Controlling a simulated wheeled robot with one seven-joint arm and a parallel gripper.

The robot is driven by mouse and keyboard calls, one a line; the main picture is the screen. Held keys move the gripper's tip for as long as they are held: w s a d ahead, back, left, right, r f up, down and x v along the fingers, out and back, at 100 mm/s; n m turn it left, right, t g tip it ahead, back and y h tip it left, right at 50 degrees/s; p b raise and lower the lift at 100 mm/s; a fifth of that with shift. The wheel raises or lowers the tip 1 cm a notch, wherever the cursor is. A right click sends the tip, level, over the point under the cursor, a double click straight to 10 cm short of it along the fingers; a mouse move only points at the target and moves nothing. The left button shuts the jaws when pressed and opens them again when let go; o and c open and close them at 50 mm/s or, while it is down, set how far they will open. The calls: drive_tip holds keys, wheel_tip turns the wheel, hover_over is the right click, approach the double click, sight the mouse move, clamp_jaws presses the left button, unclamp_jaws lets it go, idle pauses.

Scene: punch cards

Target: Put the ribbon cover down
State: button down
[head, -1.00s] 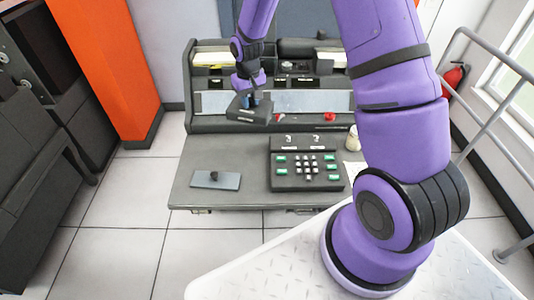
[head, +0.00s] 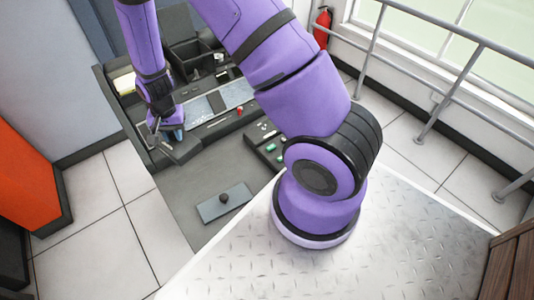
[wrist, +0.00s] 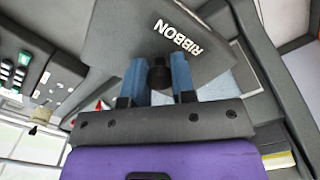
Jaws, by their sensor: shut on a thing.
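The ribbon cover (wrist: 185,40) is a dark grey plate lettered RIBBON, with a dark round knob. My gripper (wrist: 158,72) is shut on that knob between its two blue fingers. In the head view the cover (head: 182,152) hangs under my gripper (head: 172,128) at the left part of the machine, slightly tilted in the picture. I cannot tell whether it touches the machine beneath it.
A flat blue-grey plate with a dark knob (head: 208,211) lies on the grey desk (head: 190,185), with clear desk around it. A keypad (head: 262,150) is partly hidden by my arm. A railing (head: 440,95) stands at right.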

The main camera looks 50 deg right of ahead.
sight(178, 146)
drive_tip(key=s+f+m, duration=0.1)
drive_tip(key=s+a+f+m, duration=0.1)
drive_tip(key=m, duration=0.1)
drive_tip(key=shift+s+f, duration=0.1)
drive_tip(key=shift+s, duration=0.3)
drive_tip(key=shift+f, duration=5)
drive_tip(key=c, duration=0.9)
unclamp_jaws()
drive_tip(key=shift+f, duration=0.1)
drive_tip(key=shift+c, duration=0.2)
